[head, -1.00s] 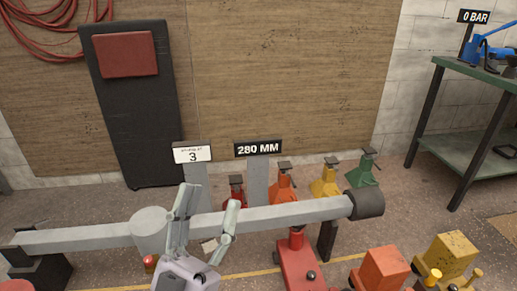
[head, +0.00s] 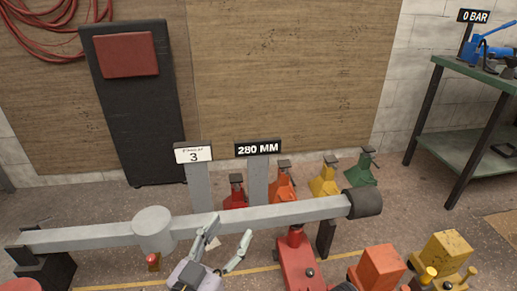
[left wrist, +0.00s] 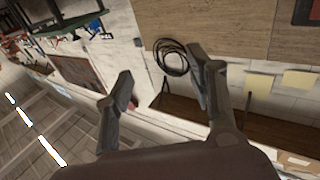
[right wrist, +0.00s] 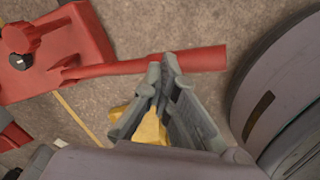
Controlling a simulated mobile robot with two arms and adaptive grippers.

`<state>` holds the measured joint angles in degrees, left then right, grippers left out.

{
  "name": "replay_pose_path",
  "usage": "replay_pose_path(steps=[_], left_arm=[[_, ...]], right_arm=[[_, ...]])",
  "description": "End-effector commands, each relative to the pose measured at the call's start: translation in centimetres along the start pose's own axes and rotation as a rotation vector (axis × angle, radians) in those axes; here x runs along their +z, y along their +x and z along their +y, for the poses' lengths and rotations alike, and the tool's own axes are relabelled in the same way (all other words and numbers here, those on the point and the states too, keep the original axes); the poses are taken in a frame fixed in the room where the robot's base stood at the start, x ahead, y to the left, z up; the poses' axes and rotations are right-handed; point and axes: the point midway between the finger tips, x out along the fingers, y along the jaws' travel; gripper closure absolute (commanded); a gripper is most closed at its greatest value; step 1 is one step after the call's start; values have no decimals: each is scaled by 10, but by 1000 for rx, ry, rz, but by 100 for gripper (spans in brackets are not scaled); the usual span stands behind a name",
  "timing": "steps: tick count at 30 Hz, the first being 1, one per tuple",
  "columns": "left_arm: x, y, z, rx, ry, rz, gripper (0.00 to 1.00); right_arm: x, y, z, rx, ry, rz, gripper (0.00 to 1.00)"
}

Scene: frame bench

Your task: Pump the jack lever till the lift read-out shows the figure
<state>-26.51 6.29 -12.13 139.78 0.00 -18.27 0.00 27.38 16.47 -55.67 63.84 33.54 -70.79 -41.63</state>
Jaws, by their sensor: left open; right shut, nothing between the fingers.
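The red jack (head: 297,262) stands under the grey beam (head: 270,217) in the head view. Its red lever (right wrist: 200,60) stretches across the right wrist view from the jack body (right wrist: 60,45). My right gripper (right wrist: 165,72) is shut and empty, its fingertips at the lever; I cannot tell whether they touch it. The lift read-out (head: 258,149) shows 280 MM. A white card (head: 193,155) shows a 3 under small print I cannot read. My left gripper (head: 230,232) is open and empty, in front of the beam; in the left wrist view nothing is between its fingers (left wrist: 160,85).
Red, orange (head: 283,185), yellow (head: 324,180) and green (head: 361,170) stands line up behind the beam. An orange block (head: 381,267) and a yellow block (head: 447,254) are right of the jack. A green bench (head: 480,75) with a 0 BAR sign (head: 473,16) stands at right.

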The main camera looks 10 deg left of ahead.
Motion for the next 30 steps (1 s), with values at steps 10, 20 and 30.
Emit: replay_pose_path(steps=[10,20,30], left_arm=[[47,-13,-7,-16,5,-273,49],[86,-37,-13,-30,5,-509,49],[119,-72,-19,-46,3,-744,49]], right_arm=[[0,-12,-2,-3,0,-2,100],[0,-21,-1,-3,0,-1,100],[0,-31,-1,-3,0,-1,100]])
